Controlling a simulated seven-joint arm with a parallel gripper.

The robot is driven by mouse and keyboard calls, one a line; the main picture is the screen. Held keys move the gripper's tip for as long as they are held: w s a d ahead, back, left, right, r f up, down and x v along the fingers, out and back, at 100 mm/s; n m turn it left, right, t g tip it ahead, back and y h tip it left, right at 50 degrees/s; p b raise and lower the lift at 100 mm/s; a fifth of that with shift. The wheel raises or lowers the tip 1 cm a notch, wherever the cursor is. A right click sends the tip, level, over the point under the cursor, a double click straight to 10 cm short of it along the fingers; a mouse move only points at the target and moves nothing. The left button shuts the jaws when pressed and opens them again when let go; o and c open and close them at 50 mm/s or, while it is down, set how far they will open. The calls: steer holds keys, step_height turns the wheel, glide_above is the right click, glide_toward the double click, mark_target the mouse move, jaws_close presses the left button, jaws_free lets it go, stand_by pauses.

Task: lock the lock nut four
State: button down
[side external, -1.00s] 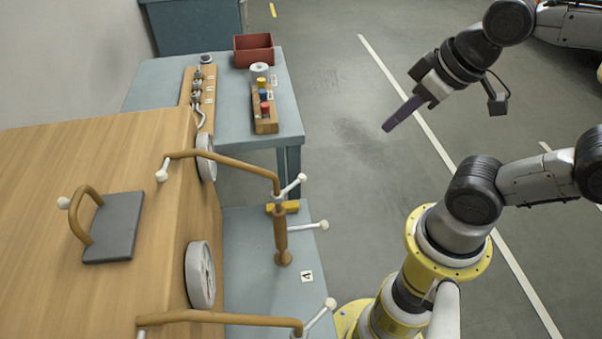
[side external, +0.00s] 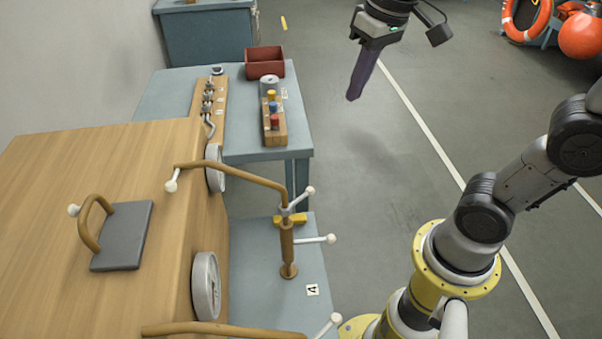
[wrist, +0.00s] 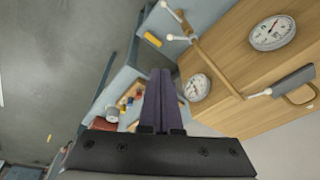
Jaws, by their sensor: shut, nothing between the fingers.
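A brown vertical pipe (side external: 287,241) stands on the blue-grey bench beside a label marked 4 (side external: 313,290). A grey collar with a white-knobbed lever (side external: 301,198) is at its top, where a brown pipe arm (side external: 240,173) meets it. A second white-knobbed lever (side external: 318,239) sticks out to the right lower down. I cannot tell which lever belongs to the lock nut. My gripper (side external: 353,97) is shut and empty, with long dark purple fingers, in the air above the floor, well apart from the pipe. In the wrist view the fingers (wrist: 160,73) are together.
A wooden cabinet (side external: 60,180) with gauges (side external: 206,285) fills the left. A blue-grey table (side external: 165,96) behind it carries a wooden block with coloured knobs (side external: 273,130) and a red bin (side external: 264,64).

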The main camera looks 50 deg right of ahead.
mark_target(310, 191)
steer(key=w+a+f+g, duration=0.2)
steer(key=w+f+g, duration=0.3)
steer(key=w+f, duration=0.7)
steer(key=shift+w+f, duration=0.35)
steer(key=shift+w, duration=1.2)
steer(key=shift+a, duration=0.1)
steer(key=s+a+f, duration=0.1)
steer(key=s+f, duration=0.5)
steer(key=f, duration=0.4)
steer(key=shift+a+f, duration=0.15)
steer(key=shift+f, duration=0.1)
steer(key=shift+s+m, duration=0.15)
steer(key=shift+m, duration=0.15)
